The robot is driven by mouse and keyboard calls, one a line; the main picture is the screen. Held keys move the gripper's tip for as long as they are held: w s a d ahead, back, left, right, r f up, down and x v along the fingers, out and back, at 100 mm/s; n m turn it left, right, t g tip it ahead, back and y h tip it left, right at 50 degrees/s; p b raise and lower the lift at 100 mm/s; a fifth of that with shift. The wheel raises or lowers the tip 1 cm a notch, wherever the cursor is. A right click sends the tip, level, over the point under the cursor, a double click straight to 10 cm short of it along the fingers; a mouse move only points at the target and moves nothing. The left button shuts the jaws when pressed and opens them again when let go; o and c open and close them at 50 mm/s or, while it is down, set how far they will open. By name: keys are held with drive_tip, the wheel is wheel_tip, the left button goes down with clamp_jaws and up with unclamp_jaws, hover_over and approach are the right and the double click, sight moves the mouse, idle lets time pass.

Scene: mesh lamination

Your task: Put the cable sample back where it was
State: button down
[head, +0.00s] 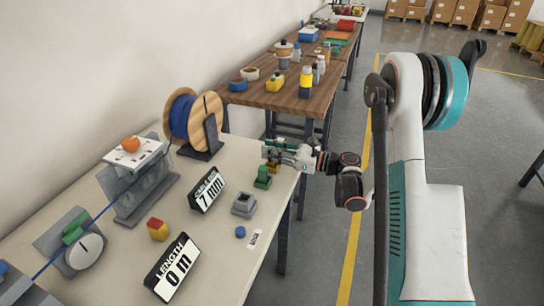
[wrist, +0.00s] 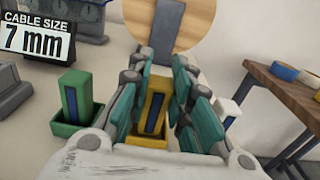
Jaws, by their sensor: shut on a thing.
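A yellow cable sample (wrist: 152,110) with a dark blue stripe is upright between the teal fingers of my gripper (wrist: 158,100) in the wrist view. The gripper is shut on it. Yellow also shows around its base, likely a yellow holder (wrist: 134,141); whether the sample is seated or just above cannot be told. In the head view my gripper (head: 282,155) is over the far right corner of the table and mostly hides the sample. A green sample (wrist: 77,97) stands in a green holder to the left.
The cream table (head: 215,265) also bears a "CABLE SIZE 7 mm" display (head: 207,190), a "LENGTH 0 m" display (head: 173,268), a cable spool (head: 207,112), a grey block (head: 244,204) and a red-and-yellow block (head: 157,229). A wooden table (head: 255,98) stands beyond.

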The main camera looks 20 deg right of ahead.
drive_tip(key=shift+f, duration=0.45)
drive_tip(key=shift+f, duration=0.15)
drive_tip(key=c, duration=1.5)
unclamp_jaws()
drive_tip(key=shift+o, duration=0.2)
drive_tip(key=shift+s+d, duration=0.15)
drive_tip(key=shift+d, duration=0.1)
drive_tip(key=p+v, duration=0.3)
drive_tip(key=v, duration=0.8)
drive_tip(key=shift+s+p, duration=0.15)
drive_tip(key=shift+p, duration=0.25)
drive_tip(key=shift+d, duration=0.15)
